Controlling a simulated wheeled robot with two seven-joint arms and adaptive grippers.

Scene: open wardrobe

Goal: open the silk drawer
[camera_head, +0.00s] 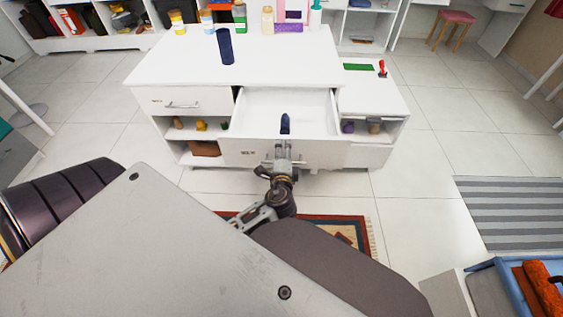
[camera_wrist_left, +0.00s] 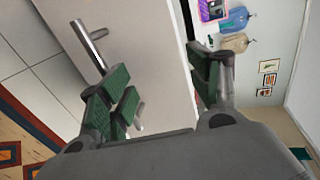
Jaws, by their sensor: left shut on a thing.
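The white drawer (camera_head: 250,145) in the middle of the white cabinet (camera_head: 180,62) is pulled out, and its inside (camera_head: 265,108) shows. A small label, too small to read, is on its front, left of a metal bar handle. My left gripper (camera_head: 284,150) is at the drawer front. In the left wrist view its green-padded fingers (camera_wrist_left: 160,85) lie either side of the white front panel (camera_wrist_left: 130,40), shut on it, with the bar handle (camera_wrist_left: 88,45) beside them. A dark blue piece rises behind the panel; I cannot tell if it is a fingertip. My right gripper is out of view.
A closed drawer (camera_head: 205,98) is to the left, with open shelves below. A dark blue cylinder (camera_head: 225,46) and several bottles stand on the cabinet top. A patterned rug (camera_head: 345,228) lies in front. A striped mat (camera_head: 510,210) and open tiled floor are to the right.

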